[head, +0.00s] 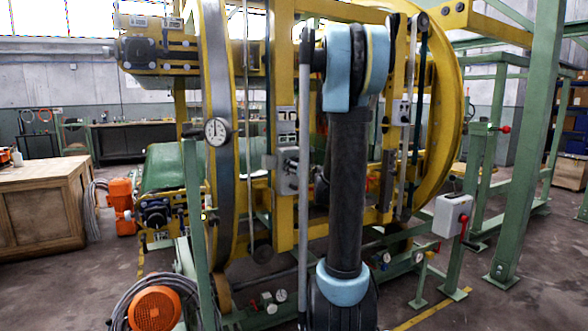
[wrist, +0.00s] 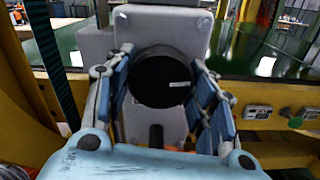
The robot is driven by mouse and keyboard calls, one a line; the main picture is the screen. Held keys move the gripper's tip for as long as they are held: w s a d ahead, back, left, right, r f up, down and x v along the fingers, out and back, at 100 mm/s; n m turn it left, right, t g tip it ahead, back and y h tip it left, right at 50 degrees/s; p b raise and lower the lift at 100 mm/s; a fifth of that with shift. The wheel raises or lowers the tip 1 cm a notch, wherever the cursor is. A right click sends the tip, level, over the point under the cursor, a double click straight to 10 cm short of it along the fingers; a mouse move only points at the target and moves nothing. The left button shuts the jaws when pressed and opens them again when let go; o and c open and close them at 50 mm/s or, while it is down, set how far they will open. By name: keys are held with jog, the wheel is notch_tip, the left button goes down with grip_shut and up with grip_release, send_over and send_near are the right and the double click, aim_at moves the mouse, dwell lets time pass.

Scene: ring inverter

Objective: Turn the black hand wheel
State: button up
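The black hand wheel (wrist: 165,77) shows in the wrist view as a round black disc with a short white mark on its right side. It stands in front of a grey metal plate (wrist: 92,46). My gripper (wrist: 163,64) has its two blue-padded fingers spread, one on the left and one on the right of the wheel. The wheel lies between them, close to both pads. I cannot tell whether either pad touches it. In the head view my own arm hides the wheel and my gripper.
The yellow ring machine (head: 440,130) fills the middle of the head view. A grey box with a red switch (head: 453,216) and a green post (head: 528,130) stand at right. A wooden crate (head: 40,210) is at left. An orange motor (head: 156,309) is low in front.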

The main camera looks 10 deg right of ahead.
jog(key=o, duration=0.4)
jog(key=shift+s+d, duration=0.1)
jog(key=v, duration=1.1)
jog(key=shift+s+d, duration=0.1)
jog(key=shift+s, duration=0.2)
